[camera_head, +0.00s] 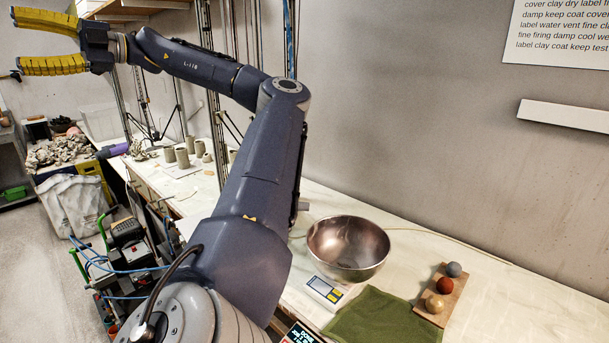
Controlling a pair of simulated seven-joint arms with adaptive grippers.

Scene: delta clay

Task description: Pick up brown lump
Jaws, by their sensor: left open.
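Three small round lumps sit in a row on a wooden board (456,290) at the right of the table. The far one is a grey lump (454,269), the middle one a reddish-brown lump (444,285), and the near one a tan lump (435,304). I cannot tell for certain which is the brown lump; the middle one looks most brown. My left gripper (17,41), with yellow fingers, is open and empty at the upper left, far from the board. My right gripper is not in view.
A metal bowl (347,250) stands left of the board, behind a small scale (326,291). A green cloth (385,318) lies in front. Several clay cups (183,158) stand farther back. The table right of the board is clear. A wall shelf (565,116) juts out above.

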